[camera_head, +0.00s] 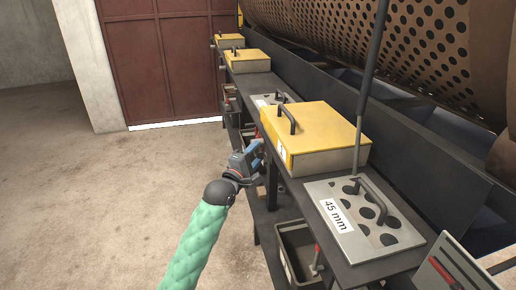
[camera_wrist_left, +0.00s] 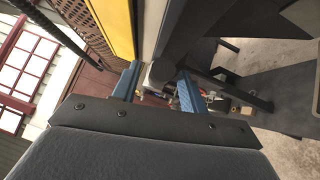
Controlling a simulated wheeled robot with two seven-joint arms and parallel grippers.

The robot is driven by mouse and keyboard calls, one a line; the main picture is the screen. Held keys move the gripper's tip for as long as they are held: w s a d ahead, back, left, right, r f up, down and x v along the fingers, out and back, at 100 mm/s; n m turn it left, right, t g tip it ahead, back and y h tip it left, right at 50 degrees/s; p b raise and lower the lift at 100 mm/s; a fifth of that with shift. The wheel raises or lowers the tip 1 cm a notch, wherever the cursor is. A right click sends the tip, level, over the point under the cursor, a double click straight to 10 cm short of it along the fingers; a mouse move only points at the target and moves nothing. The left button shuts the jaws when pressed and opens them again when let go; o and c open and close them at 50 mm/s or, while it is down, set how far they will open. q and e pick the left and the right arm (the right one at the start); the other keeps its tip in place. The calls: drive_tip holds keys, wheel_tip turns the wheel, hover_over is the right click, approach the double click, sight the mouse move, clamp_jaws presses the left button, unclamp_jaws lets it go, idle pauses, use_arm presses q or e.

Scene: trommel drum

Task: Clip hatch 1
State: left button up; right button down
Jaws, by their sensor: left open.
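Hatch 1 is most likely the nearest yellow-lidded box (camera_head: 318,125), with a black handle on top and a white label on its front end. Its lid lies flat and looks shut. My left gripper (camera_head: 252,152) is open beside the box's labelled end, at about the shelf edge. In the left wrist view the yellow lid (camera_wrist_left: 113,22) and its pale side wall show above the blue fingers (camera_wrist_left: 157,88). A dark rounded block (camera_wrist_left: 160,73) shows between the fingers; I cannot tell whether it is a clip or whether they touch it. My right gripper is out of view.
A perforated plate marked 45 mm (camera_head: 362,222) lies on the dark shelf at the right. Further yellow boxes (camera_head: 246,60) stand behind. A bin (camera_head: 292,250) and a red-handled tool (camera_head: 317,258) are below. The perforated drum (camera_head: 400,40) is behind. Floor at left is clear.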

use_arm(q)
drive_tip(key=shift+x, duration=0.75)
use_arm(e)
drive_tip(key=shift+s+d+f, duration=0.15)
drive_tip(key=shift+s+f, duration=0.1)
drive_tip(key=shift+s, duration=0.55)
use_arm(q)
clamp_jaws()
drive_tip(key=shift+r+p, duration=0.2)
drive_tip(key=shift+p, duration=0.3)
drive_tip(key=r+n+g+p, duration=0.1)
drive_tip(key=p, duration=0.4)
drive_tip(key=shift+w+n+g+y+p, duration=0.1)
drive_tip(key=shift+n+g+y+p, duration=0.2)
drive_tip(key=shift+n+y+p, duration=0.1)
drive_tip(key=shift+f, duration=0.1)
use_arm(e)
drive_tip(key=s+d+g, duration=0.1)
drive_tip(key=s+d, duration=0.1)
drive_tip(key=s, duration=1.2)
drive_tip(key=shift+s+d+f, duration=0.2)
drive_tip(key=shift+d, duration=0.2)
